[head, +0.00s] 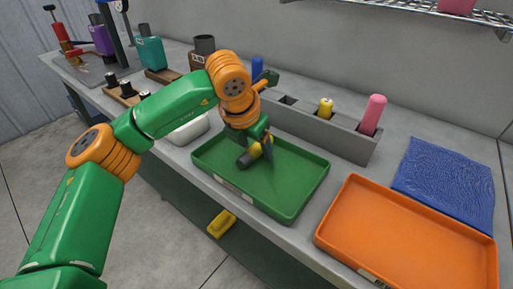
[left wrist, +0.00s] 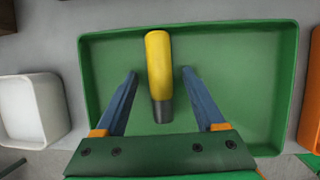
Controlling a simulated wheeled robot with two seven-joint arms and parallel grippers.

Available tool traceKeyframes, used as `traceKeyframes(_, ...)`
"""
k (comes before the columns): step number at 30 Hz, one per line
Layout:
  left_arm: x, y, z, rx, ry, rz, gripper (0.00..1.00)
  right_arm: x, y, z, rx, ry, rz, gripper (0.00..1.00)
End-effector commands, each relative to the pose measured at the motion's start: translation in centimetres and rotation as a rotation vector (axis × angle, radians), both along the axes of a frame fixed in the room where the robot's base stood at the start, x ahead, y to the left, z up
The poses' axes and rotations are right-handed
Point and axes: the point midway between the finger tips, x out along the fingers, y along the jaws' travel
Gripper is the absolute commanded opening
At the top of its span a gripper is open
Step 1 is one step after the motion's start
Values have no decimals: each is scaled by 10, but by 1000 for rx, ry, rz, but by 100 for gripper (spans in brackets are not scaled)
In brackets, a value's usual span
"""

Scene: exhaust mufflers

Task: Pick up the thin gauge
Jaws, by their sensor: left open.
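A yellow cylindrical gauge with a dark grey end lies in the green tray (head: 290,180). In the left wrist view the gauge (left wrist: 159,65) is upright in the picture, near the tray's middle, its grey end toward me. My left gripper (head: 262,150) is above the tray and partly covers the gauge in the head view. In the left wrist view the blue fingers of my left gripper (left wrist: 159,73) are open, one on each side of the gauge with a gap to both. I cannot tell its exact height above the gauge. My right gripper is not in view.
A grey rack (head: 345,142) behind the tray holds a pink gauge (head: 373,113), a short yellow one (head: 325,107) and a blue one (head: 257,66). An orange tray (head: 410,240) and blue cloth (head: 446,182) are to the right. A white bin (left wrist: 30,110) stands left.

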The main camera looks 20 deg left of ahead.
Motion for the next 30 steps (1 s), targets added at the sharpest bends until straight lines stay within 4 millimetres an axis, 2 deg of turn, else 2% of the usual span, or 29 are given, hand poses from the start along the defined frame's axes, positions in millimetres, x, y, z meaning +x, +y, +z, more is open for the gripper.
traceKeyframes(1,0,0,0,0,0,0,71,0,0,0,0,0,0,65)
traceKeyframes(2,0,0,0,0,0,0,66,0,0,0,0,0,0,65)
traceKeyframes(9,0,0,0,0,0,0,1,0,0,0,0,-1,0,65)
traceKeyframes(21,0,0,6,0,-2,-1,0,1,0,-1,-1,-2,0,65)
traceKeyframes(26,-1,1,36,-2,-4,-2,0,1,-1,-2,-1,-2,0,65)
traceKeyframes(30,-23,26,73,-2,-8,1,0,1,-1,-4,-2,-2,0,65)
